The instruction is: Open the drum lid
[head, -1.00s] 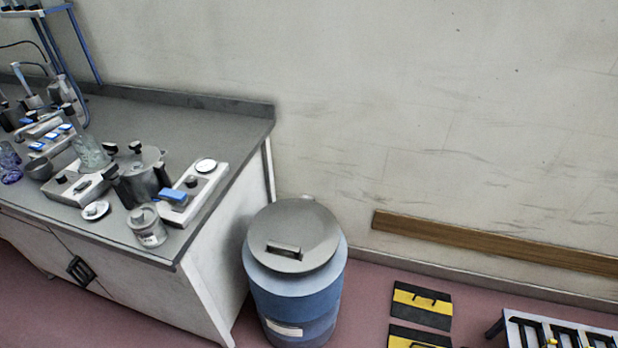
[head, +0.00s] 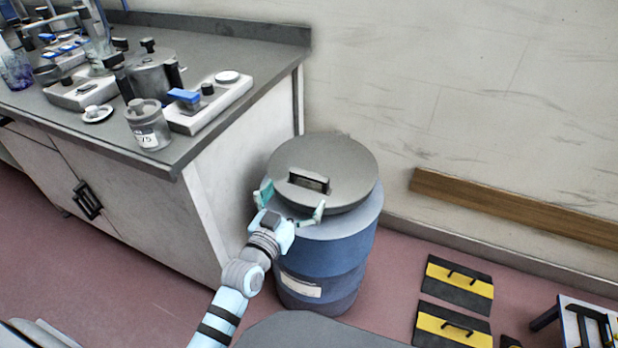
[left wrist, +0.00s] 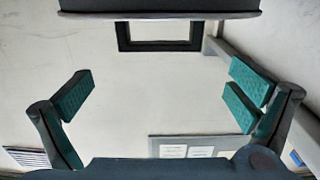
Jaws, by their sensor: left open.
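The blue drum (head: 330,243) stands on the floor beside the bench, with a round grey lid (head: 345,160) resting on top. A dark loop handle (head: 309,181) stands up near the lid's front side. My left gripper (head: 291,201) is open and empty at the lid's front edge, its fingers spread wide just in front of the handle. In the left wrist view, the open left gripper (left wrist: 160,98) has nothing between its fingers; the dark handle (left wrist: 158,46) and lid edge (left wrist: 158,8) show at the top, ahead of the fingertips. My right gripper is not seen.
A lab bench (head: 235,150) stands close on the drum's left, with a glass jar (head: 147,124) and a lidded pot (head: 152,76) on top. The wall is behind. Black and yellow cases (head: 457,284) lie on the floor at the right.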

